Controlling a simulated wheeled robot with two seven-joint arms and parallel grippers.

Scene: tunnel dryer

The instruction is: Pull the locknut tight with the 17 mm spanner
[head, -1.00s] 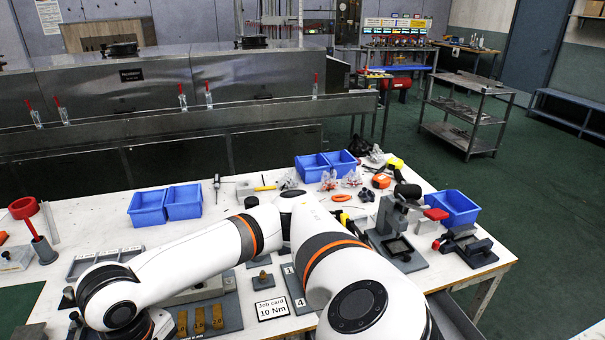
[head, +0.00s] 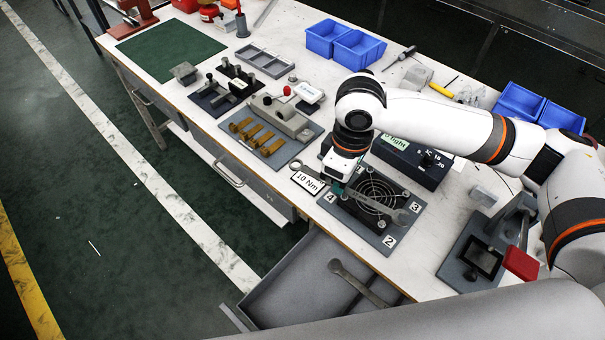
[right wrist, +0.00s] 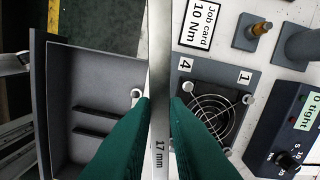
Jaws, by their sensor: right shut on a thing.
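My right gripper (head: 340,187) is shut on a long steel spanner (head: 379,204), held above the front of the bench over the fan plate. In the right wrist view the green fingers (right wrist: 160,105) close on its shank (right wrist: 159,75), marked "17 mm". Its open jaw end points right in the head view. A brass-coloured threaded piece (right wrist: 262,28) stands on a small grey block in the right wrist view; it may carry the locknut, but a nut is too small to tell. The arm hides that spot in the head view. My left gripper is out of view.
The fan plate (head: 385,238) with numbered corners lies below the spanner. The job card (head: 307,182) reads 10 Nm. A dark dial box (head: 415,165) reads tight. An open drawer (head: 285,285) juts from the bench front, with another spanner-like piece (head: 358,284) there.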

